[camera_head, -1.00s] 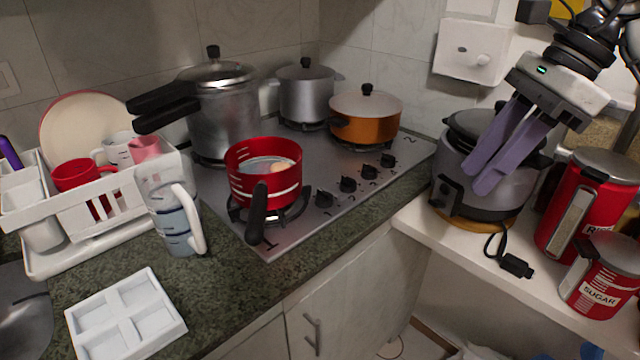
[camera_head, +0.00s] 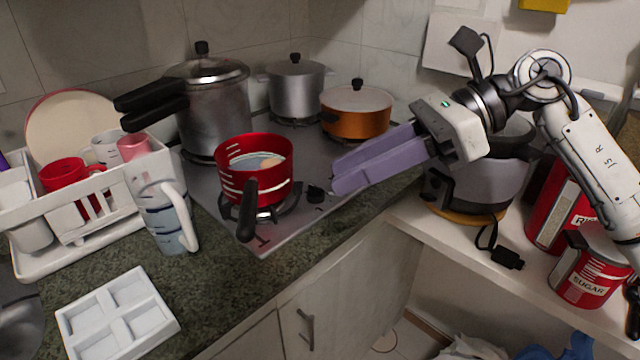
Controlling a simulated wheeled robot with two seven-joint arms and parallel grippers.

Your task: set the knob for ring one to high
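The stove (camera_head: 288,228) has a row of black knobs along its right front edge. The knob nearest the front corner (camera_head: 315,194) is in plain sight, just left of my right gripper's fingertips; the mark "1" lies near that corner. The other knobs are mostly hidden behind the purple fingers. My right gripper (camera_head: 336,180) reaches in from the right, its fingers pointing left over the knob row. The fingers overlap in this view, so their gap is unclear, and no contact with a knob can be made out. My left gripper is not in view.
A red saucepan (camera_head: 232,160) stands on the front burner, its black handle toward me. A pressure cooker (camera_head: 212,118), a grey pot (camera_head: 297,92) and an orange pot (camera_head: 357,122) stand behind. A grey cooker (camera_head: 478,184) and red canisters (camera_head: 588,275) are at right.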

